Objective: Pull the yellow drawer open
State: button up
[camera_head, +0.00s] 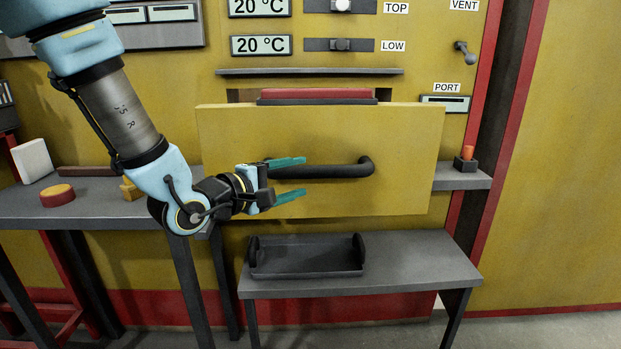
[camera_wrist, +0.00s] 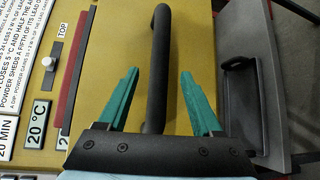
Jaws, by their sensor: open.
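The yellow drawer (camera_head: 410,150) has a wide yellow front that stands out from the oven face. Its dark bar handle (camera_head: 335,172) runs across the middle of the front. My gripper (camera_head: 298,178) is open, with teal fingers above and below the left part of the handle. In the wrist view the handle (camera_wrist: 158,60) passes between the two spread fingers (camera_wrist: 157,98), with a gap on each side. A red block in a dark holder (camera_head: 317,95) shows just behind the drawer's top edge.
A low grey bench (camera_head: 420,265) with a black tray (camera_head: 305,262) stands below the drawer. An orange button (camera_head: 466,155) stands right of the drawer.

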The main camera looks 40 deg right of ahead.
jog(key=a, duration=0.3)
jog(key=shift+s+a+r, duration=0.2)
jog(key=shift+a+r, duration=0.05)
jog(key=shift+a, duration=0.1)
jog(key=w+a+f+m+t+y, duration=0.1)
jog(key=w+a+f+t+y, duration=0.15)
jog(key=w+a+y, duration=0.35)
jog(key=w+a+f+t+y, duration=0.1)
jog(key=w+a+f, duration=0.25)
jog(key=a, duration=0.45)
jog(key=w+a+f+m+t+y, duration=0.1)
jog(key=w+a+f+t+y, duration=0.2)
jog(key=w+a, duration=0.35)
jog(key=s+a+m+g+y, duration=0.1)
jog(key=s+a+g+y, duration=0.2)
jog(key=a, duration=0.7)
jog(key=s+a+f+g+y, duration=0.1)
jog(key=s+a+g+y, duration=0.2)
jog(key=a, duration=0.7)
jog(key=shift+s+m, duration=0.4)
jog(key=shift+s, duration=0.65)
